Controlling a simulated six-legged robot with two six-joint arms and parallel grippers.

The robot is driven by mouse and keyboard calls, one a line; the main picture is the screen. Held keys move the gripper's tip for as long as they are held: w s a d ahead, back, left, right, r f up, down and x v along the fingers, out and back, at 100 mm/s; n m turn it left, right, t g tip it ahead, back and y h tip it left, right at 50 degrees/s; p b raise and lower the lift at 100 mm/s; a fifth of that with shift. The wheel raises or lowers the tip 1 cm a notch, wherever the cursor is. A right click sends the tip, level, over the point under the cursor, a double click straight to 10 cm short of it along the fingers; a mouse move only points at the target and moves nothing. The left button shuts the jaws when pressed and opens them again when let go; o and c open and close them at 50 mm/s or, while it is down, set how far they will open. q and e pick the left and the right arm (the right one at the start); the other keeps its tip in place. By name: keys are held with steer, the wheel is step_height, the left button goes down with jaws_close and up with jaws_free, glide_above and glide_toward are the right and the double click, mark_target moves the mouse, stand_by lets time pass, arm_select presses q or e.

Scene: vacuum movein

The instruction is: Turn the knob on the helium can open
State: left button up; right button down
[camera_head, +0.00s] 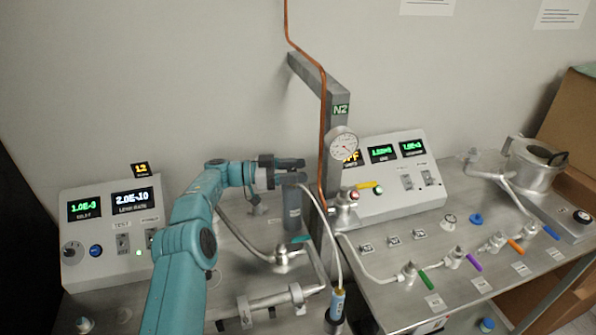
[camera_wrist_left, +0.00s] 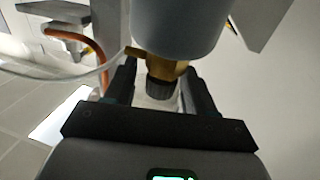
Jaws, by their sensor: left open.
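The helium can (camera_head: 292,210) appears to be the grey cylinder standing upright below my left gripper in the head view. In the left wrist view the can (camera_wrist_left: 180,22) fills the top middle, with a brass valve (camera_wrist_left: 168,68) and a dark ridged knob (camera_wrist_left: 163,97) on its end. My left gripper (camera_head: 291,168) is open at the top of the can. In the left wrist view its two dark fingers (camera_wrist_left: 162,88) stand on either side of the knob. I cannot tell whether they touch it. The knob is hidden in the head view. My right gripper is not in view.
A copper pipe (camera_head: 322,130) and a grey post (camera_head: 337,95) with a gauge (camera_head: 342,145) stand close right of the gripper. A pale hose (camera_head: 329,235) runs down from the can's top. Control boxes (camera_head: 110,230) flank the workspace, and valves with coloured handles (camera_head: 427,280) line the right bench.

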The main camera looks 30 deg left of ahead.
arm_select(q)
steer(key=b+v, duration=0.1)
steer(key=v, duration=0.5)
steer(key=shift+s+a, duration=0.25)
steer(key=shift+s, duration=0.15)
